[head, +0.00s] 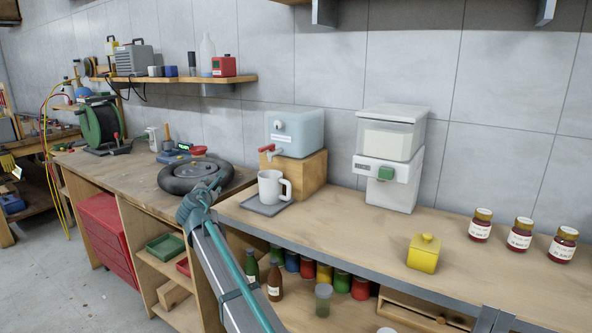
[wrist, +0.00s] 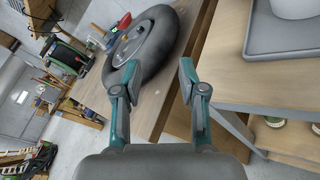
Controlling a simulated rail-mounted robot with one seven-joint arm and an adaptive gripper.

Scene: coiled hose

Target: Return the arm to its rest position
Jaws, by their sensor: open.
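My gripper (wrist: 157,78) is open and empty in the wrist view, with its two fingers spread apart. In the head view my gripper (head: 213,186) is at the end of my arm, over the front of the bench, left of the white mug (head: 270,187). The black wheel (head: 190,177) lies on the wooden bench behind and left of it. The wheel also shows beyond the fingers in the wrist view (wrist: 140,50). No object is between the fingers.
The mug stands on a grey tray (head: 247,208) before a blue dispenser (head: 294,133). A white dispenser (head: 388,160), a yellow pot (head: 423,252) and jars (head: 520,235) stand to the right. Bottles and cans fill the shelf below. A green hose reel (head: 100,124) is far left.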

